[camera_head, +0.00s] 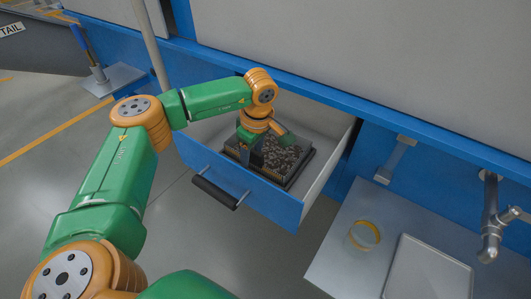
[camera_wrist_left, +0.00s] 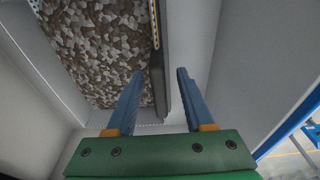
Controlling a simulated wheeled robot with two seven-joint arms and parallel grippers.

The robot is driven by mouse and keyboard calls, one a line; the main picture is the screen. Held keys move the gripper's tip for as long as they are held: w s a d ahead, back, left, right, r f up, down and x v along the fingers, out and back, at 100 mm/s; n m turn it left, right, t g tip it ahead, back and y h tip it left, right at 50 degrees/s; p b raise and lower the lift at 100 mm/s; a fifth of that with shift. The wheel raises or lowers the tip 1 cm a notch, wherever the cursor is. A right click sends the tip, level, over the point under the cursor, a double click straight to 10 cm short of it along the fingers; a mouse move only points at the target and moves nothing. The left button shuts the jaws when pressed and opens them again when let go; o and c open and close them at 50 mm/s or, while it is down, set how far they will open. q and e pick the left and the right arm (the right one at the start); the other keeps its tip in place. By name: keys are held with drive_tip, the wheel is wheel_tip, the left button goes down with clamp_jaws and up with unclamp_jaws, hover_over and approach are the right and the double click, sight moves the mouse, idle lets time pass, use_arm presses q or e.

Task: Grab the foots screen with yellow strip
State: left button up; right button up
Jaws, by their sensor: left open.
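A dark-framed screen (camera_head: 300,175) filled with grey-brown chips sits in the open blue drawer. In the left wrist view, the screen's chip bed (camera_wrist_left: 100,45) is at upper left, and a narrow yellow strip (camera_wrist_left: 155,25) runs along its dark side wall. My left gripper (camera_head: 252,155) is down in the drawer at the screen's left side. In the left wrist view, its open blue fingers (camera_wrist_left: 160,75) stand on either side of the dark wall, one over the chips and one outside. Contact is not clear. My right gripper is not in view.
The blue drawer front (camera_head: 235,190) with a black handle (camera_head: 215,192) stands pulled out. A grey metal table (camera_head: 335,265) at right holds a yellow-rimmed ring (camera_head: 364,235) and a flat tray (camera_head: 428,270). A tap (camera_head: 490,220) is at far right. Floor at left is free.

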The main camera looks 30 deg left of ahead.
use_arm(q)
clamp_jaws()
drive_tip(key=shift+r, duration=0.1)
idle(1.3)
